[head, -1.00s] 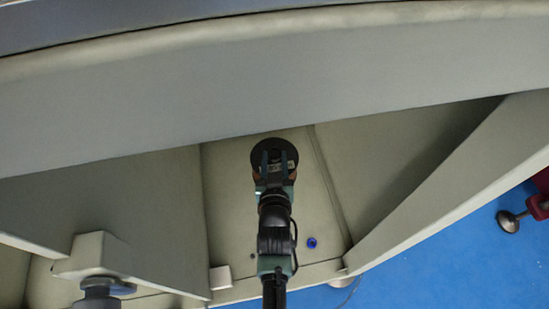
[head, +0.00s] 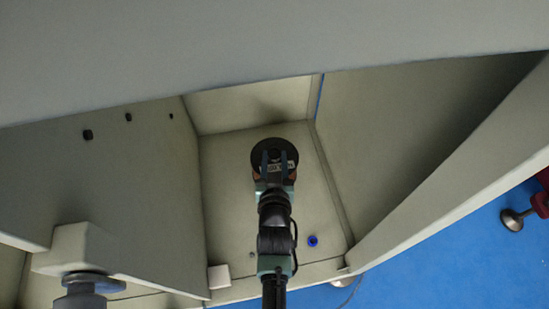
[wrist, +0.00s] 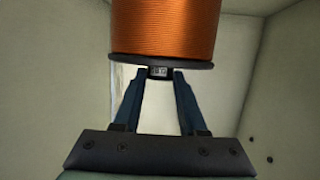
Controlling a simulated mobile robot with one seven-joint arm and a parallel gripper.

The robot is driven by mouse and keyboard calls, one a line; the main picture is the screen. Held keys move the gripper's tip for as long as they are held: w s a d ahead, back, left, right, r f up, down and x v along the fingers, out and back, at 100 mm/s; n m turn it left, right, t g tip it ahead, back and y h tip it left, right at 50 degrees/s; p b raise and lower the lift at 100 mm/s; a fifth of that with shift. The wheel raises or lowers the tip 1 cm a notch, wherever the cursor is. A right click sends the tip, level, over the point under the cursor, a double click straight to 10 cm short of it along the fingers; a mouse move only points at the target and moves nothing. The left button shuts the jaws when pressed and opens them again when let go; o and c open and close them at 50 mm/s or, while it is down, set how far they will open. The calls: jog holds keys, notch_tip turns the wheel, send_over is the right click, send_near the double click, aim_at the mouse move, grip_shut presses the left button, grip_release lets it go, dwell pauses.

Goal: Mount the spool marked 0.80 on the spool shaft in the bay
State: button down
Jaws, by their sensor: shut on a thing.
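My gripper (head: 273,162) is shut on a spool (head: 262,147) inside the bay (head: 225,215). In the head view the spool shows its round black flange, with a small pale label too small to read. In the wrist view the spool (wrist: 165,25) has an orange copper winding above a black flange. The fingers of my gripper (wrist: 163,75) close on a small dark stub under that flange, and its marking is not readable. I cannot make out the spool shaft in either view.
A large grey panel (head: 300,50) overhangs the bay. Walls stand left (head: 130,180) and right (head: 400,130), the left one with several dark holes. The floor around the spool is clear.

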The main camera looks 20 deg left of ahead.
jog(key=shift+w+a+f+b, duration=0.1)
jog(key=shift+f+b, duration=1.1)
jog(key=shift+b, duration=0.4)
